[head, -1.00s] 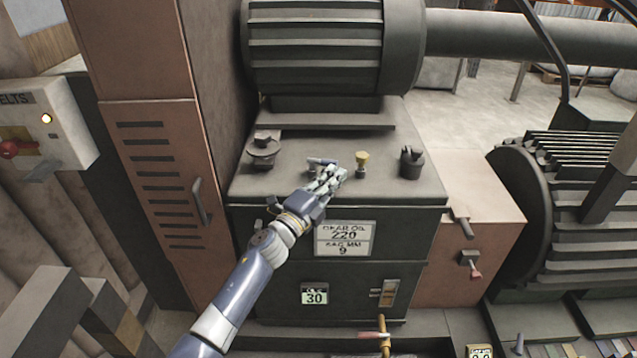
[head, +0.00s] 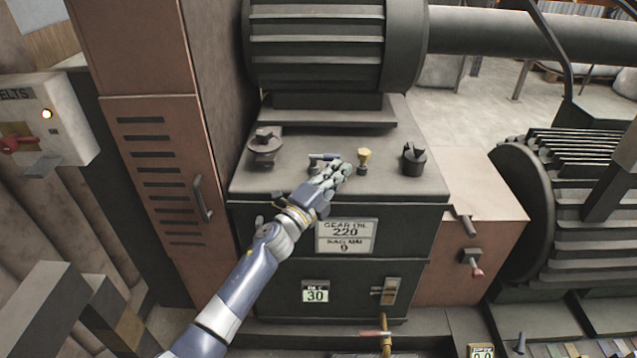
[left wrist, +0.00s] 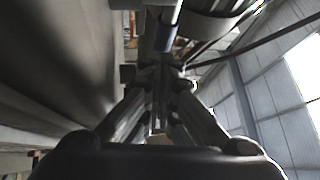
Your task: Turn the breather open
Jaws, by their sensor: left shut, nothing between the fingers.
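On top of the dark gearbox (head: 250,182) stand several fittings: a grey knobbed cap (head: 264,146) at left, a small fitting with a blue-grey lever (head: 320,157), a yellow-topped fitting (head: 364,160), and a black notched cap (head: 414,160) at right. No label shows which is the breather. My left gripper (head: 342,170) is shut and empty, just in front of the lever fitting and the yellow-topped one; touching cannot be told. In the left wrist view the closed fingers (left wrist: 159,105) point toward a pale rod with a bluish collar (left wrist: 166,32). My right gripper is out of view.
A ribbed motor (head: 320,45) overhangs the back of the gearbox. A reddish cabinet (head: 150,130) stands close on the left, with a switch box (head: 60,120) beyond. A dark finned drum (head: 535,205) stands at right. The gearbox top between the fittings is clear.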

